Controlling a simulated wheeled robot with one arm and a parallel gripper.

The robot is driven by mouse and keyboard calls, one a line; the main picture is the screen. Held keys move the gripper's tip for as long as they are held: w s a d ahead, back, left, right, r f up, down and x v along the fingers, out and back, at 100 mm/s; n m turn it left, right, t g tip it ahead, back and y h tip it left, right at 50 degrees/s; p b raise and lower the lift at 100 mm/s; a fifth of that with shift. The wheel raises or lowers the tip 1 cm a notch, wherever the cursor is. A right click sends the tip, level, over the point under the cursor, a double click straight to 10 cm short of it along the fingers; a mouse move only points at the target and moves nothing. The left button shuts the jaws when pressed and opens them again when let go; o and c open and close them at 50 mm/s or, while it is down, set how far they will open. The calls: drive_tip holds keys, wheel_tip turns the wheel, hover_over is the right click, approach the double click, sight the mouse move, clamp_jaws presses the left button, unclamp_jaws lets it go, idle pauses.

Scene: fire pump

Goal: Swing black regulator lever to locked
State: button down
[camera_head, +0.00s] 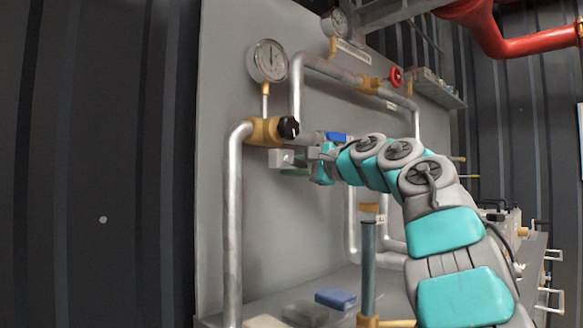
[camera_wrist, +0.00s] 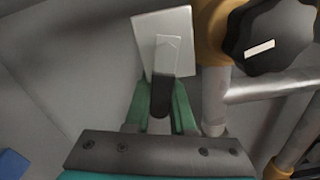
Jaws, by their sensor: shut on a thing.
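The black lever (camera_wrist: 161,92) sticks out of a pale square plate (camera_wrist: 163,28) on the grey panel, in the upper middle of the wrist view. My gripper (camera_wrist: 160,104) has its green fingers on either side of the lever and is shut on it. In the head view my gripper (camera_head: 302,163) is up against the panel by the pale plate (camera_head: 281,158), below the black knob. The lever cannot be made out there. Any lock marking is not visible.
A black knob (camera_wrist: 268,36) with a white mark sits on a brass fitting close right of the lever; it also shows in the head view (camera_head: 288,127). Metal pipes (camera_head: 233,215) run around it. A gauge (camera_head: 268,61) is above. A blue block (camera_head: 335,298) lies on the shelf below.

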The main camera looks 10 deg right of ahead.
drive_tip(key=shift+f, duration=0.15)
drive_tip(key=shift+s+a+f+m+p, duration=0.2)
drive_tip(key=shift+s+a+f+m, duration=0.4)
drive_tip(key=shift+m, duration=1.85)
drive_tip(key=shift+s+a+f+m+p, duration=0.15)
drive_tip(key=shift+s+a+f+m, duration=0.4)
drive_tip(key=shift+m, duration=1.85)
drive_tip(key=shift+s+a+f+m+p, duration=0.3)
drive_tip(key=shift+a+m, duration=0.5)
drive_tip(key=shift+m, duration=1.65)
drive_tip(key=shift+w+f, duration=0.1)
drive_tip(key=shift+w, duration=0.05)
drive_tip(key=c, duration=0.8)
unclamp_jaws()
drive_tip(key=shift+o, duration=0.2)
